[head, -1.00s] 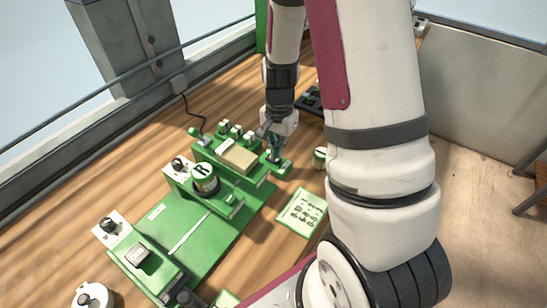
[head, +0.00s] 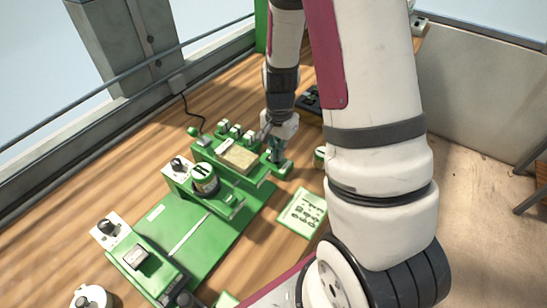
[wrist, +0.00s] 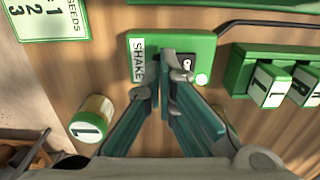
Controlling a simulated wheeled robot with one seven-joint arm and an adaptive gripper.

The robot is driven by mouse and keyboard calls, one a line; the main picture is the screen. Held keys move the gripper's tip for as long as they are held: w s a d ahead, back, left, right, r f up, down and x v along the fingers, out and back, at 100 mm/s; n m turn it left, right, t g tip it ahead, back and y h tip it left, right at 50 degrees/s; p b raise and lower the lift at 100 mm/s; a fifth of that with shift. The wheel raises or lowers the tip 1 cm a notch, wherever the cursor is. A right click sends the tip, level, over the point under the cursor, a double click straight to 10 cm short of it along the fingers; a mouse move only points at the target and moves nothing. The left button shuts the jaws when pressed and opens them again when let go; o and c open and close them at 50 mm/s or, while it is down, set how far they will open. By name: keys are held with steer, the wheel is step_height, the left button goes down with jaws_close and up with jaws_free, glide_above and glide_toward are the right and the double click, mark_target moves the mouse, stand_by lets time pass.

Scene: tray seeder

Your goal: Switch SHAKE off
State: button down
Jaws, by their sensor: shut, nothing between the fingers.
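The SHAKE switch box (wrist: 205,45) is a green block with a white SHAKE label (wrist: 138,60) in the wrist view. A dark switch plate (wrist: 196,75) shows on its face, partly hidden behind my fingers, so I cannot tell the switch position. A pale round lamp or button (wrist: 202,79) sits beside it. My gripper (wrist: 163,80) is shut and empty, its fingertips over the box close to the switch. I cannot tell whether they touch it.
A seeds card (head: 303,213) lies in front. A jar labelled 1 (wrist: 92,118) and a green block with white labelled keys (wrist: 240,68) flank the switch box.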

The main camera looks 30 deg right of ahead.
steer(key=shift+f, duration=0.5)
steer(key=shift+r, duration=0.1)
steer(key=shift+r+p, duration=1.7)
steer(key=shift+r, duration=1.75)
steer(key=s+a+r+n+t, duration=0.1)
steer(key=s+a+r+n, duration=0.2)
steer(key=r, duration=0.5)
steer(key=s+a+r+n+t, duration=0.2)
steer(key=s+a+r+n, duration=0.15)
steer(key=r, duration=0.35)
steer(key=s+a+r+n+t, duration=0.1)
steer(key=s+a+r+n, duration=0.25)
steer(key=r, duration=0.45)
steer(key=s+a+r+n+t, duration=0.1)
steer(key=s+a+r+n, duration=0.1)
steer(key=s, duration=0.5)
step_height(320, 180, up, 2)
steer(key=shift+s+r+n+t, duration=0.2)
steer(key=shift+s+n+t, duration=0.15)
steer(key=shift+n, duration=0.45)
